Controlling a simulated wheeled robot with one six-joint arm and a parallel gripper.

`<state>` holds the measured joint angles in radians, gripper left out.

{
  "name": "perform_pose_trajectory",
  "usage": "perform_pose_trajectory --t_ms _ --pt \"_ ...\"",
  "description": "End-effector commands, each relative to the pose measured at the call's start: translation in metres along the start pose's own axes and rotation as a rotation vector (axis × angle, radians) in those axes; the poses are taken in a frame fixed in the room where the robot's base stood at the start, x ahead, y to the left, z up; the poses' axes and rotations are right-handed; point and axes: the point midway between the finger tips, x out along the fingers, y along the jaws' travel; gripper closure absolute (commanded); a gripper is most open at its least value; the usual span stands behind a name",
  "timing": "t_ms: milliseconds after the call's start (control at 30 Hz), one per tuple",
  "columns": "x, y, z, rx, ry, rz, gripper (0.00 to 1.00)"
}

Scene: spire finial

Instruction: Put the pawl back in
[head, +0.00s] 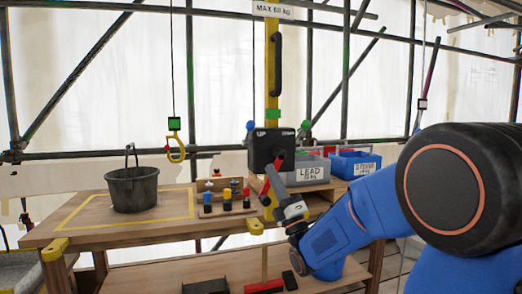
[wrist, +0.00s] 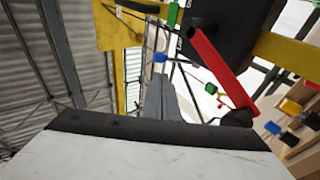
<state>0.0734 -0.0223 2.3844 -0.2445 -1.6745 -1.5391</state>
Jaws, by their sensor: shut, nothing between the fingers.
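A black winch box (head: 268,150) marked UP and DOWN is mounted on a yellow post (head: 272,100). A red lever (head: 268,186) slants down across its front; the red lever (wrist: 218,62) also shows in the wrist view beside the dark box (wrist: 232,25). I cannot pick out the pawl for certain in either view. My gripper (head: 292,210) is just below and right of the winch box. In the wrist view its grey fingers (wrist: 161,97) are together and hold nothing, left of the red lever. Whether they touch anything is unclear.
A workbench (head: 95,230) carries a dark bucket (head: 132,188), several coloured pegs and a LEAD bin (head: 312,170). A blue bin (head: 353,163) stands behind. A yellow hook (head: 176,150) hangs above the bench. The bench top between bucket and pegs is mostly clear.

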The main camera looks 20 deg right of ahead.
Motion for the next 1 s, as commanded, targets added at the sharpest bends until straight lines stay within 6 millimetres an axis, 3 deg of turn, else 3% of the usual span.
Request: perform_pose_trajectory --t_ms 167,700,1000 --pt "0.020 0.001 0.000 0.000 0.000 0.002 1.00" --pt "0.111 0.000 0.000 0.001 0.000 0.000 1.00" --pt "0.136 0.000 0.000 0.001 0.000 0.000 1.00"
